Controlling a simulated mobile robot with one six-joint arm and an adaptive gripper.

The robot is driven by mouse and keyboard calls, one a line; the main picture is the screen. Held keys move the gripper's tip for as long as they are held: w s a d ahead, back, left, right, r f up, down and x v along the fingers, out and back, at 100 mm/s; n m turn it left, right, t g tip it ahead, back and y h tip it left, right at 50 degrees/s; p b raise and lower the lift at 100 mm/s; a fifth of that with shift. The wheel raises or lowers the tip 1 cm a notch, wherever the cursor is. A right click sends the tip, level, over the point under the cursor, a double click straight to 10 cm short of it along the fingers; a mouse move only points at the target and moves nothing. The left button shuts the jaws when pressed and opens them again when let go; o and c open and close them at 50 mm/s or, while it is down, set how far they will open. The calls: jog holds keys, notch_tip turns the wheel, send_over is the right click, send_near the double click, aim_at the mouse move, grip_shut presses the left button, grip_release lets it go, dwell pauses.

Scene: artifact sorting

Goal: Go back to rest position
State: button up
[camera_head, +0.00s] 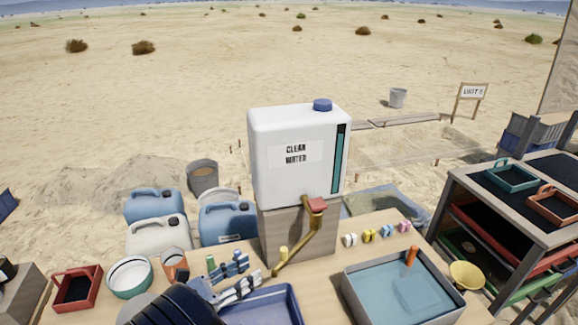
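My gripper (252,274) is at the lower middle of the head view, above the wooden table (365,262). Its two blue-and-grey fingers point right and are spread apart, with nothing visible between them. The dark wrist of my arm fills the bottom edge to their left. The fingertips are left of the lower end of a brass tap (298,248) with a red handle. The tap is on a white tank (270,170) labelled "CLEAN WATER", standing on a block.
A blue tray (292,302) lies below my gripper, partly hidden. A water-filled basin (348,288) is at right. Small coloured pieces (369,236) line the back edge. A rack (470,195) stands far right.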

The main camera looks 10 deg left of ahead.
jog(key=s+d+r+m+g+y, duration=0.15)
jog(key=d+r+m+g, duration=0.4)
jog(key=d, duration=0.55)
jog(key=s+d+r+m+g+y, duration=0.15)
jog(key=d+r+m+g, duration=0.45)
jog(key=d, duration=0.6)
jog(key=s+d+r+m+t+y, duration=0.1)
jog(key=s+d+r+m+y, duration=0.1)
jog(key=s+d+m+y, duration=0.2)
jog(key=s+d+r+m+t+y, duration=0.2)
jog(key=s+d+r+m+y, duration=0.1)
jog(key=s+m, duration=0.8)
jog(key=s+d+y, duration=0.1)
jog(key=s+y, duration=0.1)
jog(key=s, duration=0.2)
jog(key=shift+s+d+y, duration=0.25)
jog(key=shift+s+y, duration=0.1)
jog(key=shift+y, duration=0.05)
jog(key=shift+r+m, duration=0.1)
jog(key=shift+m, duration=0.15)
